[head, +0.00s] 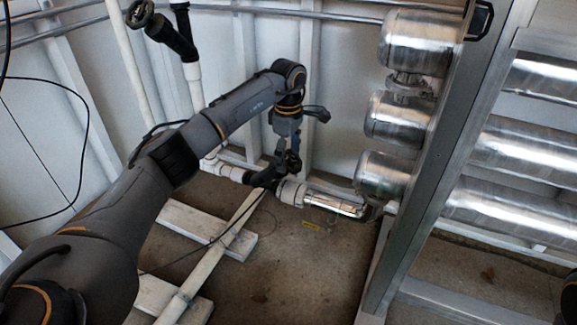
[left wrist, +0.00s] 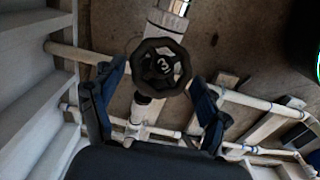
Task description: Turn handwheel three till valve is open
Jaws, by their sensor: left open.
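Handwheel three, a dark round wheel marked "3" (left wrist: 160,67), shows in the left wrist view, in the upper middle. It sits on a white pipe. My left gripper (left wrist: 158,76) is open, with one dark blue finger on each side of the wheel. Gaps show between the fingers and the rim, so I see no contact. In the head view my left gripper (head: 288,158) points down over the dark valve (head: 266,178) on the low pipe. The wheel itself is mostly hidden there. My right gripper is in neither view.
A metal frame post (head: 440,150) and stacked shiny cylinders (head: 385,178) stand to the right. Another dark handwheel (head: 140,14) is on a valve at the upper left. White pipes and beams (head: 205,228) lie low on the floor. The wall is close behind.

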